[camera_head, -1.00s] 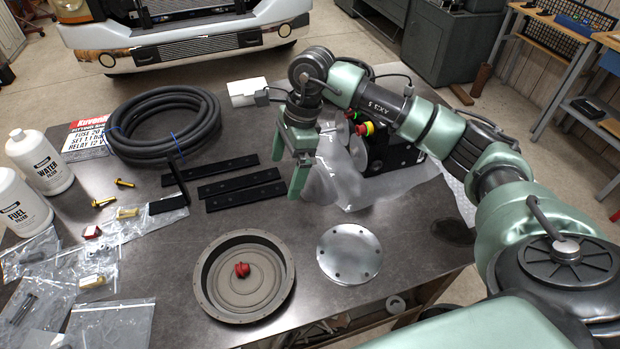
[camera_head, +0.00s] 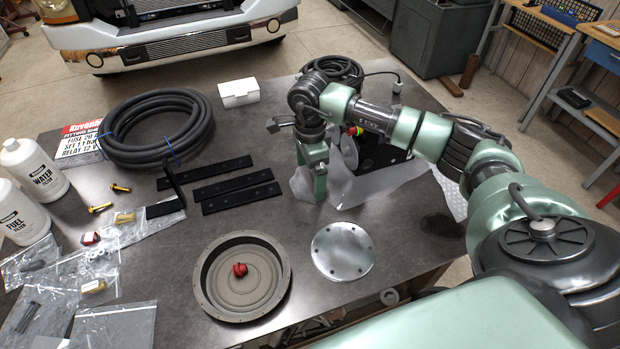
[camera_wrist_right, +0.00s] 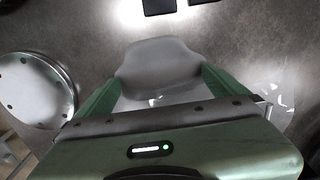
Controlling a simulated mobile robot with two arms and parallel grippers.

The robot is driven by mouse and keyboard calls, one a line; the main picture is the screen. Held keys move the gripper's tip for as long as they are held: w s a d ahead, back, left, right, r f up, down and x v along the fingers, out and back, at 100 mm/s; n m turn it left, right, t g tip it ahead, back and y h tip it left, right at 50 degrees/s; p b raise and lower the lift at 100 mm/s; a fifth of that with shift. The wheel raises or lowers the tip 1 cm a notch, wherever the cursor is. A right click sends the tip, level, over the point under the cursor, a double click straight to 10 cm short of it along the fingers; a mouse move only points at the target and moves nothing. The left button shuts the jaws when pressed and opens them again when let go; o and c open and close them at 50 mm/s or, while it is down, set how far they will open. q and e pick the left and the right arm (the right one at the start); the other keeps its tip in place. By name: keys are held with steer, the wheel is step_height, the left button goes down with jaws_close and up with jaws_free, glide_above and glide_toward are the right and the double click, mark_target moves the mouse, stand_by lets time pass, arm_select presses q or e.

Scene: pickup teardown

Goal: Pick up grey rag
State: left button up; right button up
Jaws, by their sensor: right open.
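The grey rag (camera_head: 302,186) lies on the dark table, left of a clear plastic sheet, partly hidden by my right gripper (camera_head: 312,188). In the right wrist view, the rag (camera_wrist_right: 158,62) shows as a smooth grey patch between the fingers of my right gripper (camera_wrist_right: 161,78). The fingers are open and point down on either side of the rag. I cannot tell whether they touch it. My left gripper is out of view.
A round metal plate (camera_head: 342,251) and a round pan (camera_head: 205,283) with a red part lie nearer me. Black bars (camera_head: 235,190) lie left of the gripper. A black machine (camera_head: 385,150) and clear plastic sheet (camera_head: 372,187) are at its right. A coiled hose (camera_head: 118,150) lies far left.

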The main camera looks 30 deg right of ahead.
steer(key=shift+c, duration=0.3)
steer(key=c, duration=1.3)
steer(key=shift+r, duration=0.1)
step_height(320, 180, up, 14)
steer(key=b, duration=0.4)
step_height(320, 180, up, 6)
glide_above(310, 172)
steer(key=shift+s+p, duration=0.1)
steer(key=shift+p, duration=0.35)
